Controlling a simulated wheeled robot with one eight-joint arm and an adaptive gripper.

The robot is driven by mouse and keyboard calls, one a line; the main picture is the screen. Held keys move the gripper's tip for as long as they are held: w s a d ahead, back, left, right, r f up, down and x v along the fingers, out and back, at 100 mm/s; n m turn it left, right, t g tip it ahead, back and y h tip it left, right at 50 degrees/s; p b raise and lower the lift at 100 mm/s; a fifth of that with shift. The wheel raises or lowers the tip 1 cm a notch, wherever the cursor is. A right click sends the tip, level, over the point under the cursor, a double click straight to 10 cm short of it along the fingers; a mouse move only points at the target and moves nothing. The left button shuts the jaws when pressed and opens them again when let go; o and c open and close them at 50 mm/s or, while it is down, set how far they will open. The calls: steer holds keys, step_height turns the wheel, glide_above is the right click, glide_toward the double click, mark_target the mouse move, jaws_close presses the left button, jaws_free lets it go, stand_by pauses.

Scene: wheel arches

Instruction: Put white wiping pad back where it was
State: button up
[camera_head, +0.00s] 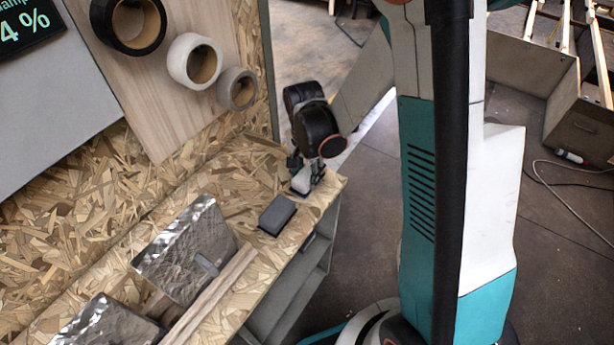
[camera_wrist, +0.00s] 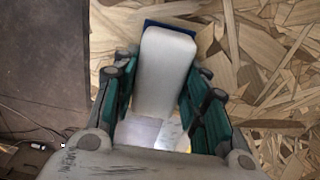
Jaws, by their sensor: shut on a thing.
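The white wiping pad (camera_wrist: 163,85) is a pale, long block with a blue strip at its far edge. It lies between the teal fingers of my gripper (camera_wrist: 160,98), which is shut on it. In the head view my gripper (camera_head: 306,172) is at the right end of the chipboard bench (camera_head: 257,180), with a small white part of the pad (camera_head: 301,184) showing below it. The pad is at or just above the bench top; I cannot tell whether it touches. Much of it is hidden by my gripper in the head view.
A dark grey block (camera_head: 277,215) lies on the bench just left of my gripper. Crumpled silver sheets (camera_head: 184,252) and wood strips (camera_head: 215,292) lie farther left. Tape rolls (camera_head: 194,61) hang on the back panel. The bench edge is close, with dark floor beyond.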

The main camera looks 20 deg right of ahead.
mark_target(306, 173)
steer(key=shift+f, duration=0.15)
steer(key=shift+c, duration=0.3)
steer(key=o, duration=1)
step_height(306, 173, up, 12)
steer(key=p, duration=0.4)
steer(key=s+r+n+t, duration=0.7)
steer(key=s+r+n, duration=0.3)
steer(key=s+r, duration=0.5)
steer(key=shift+r+n, duration=0.15)
steer(key=shift+n, duration=0.25)
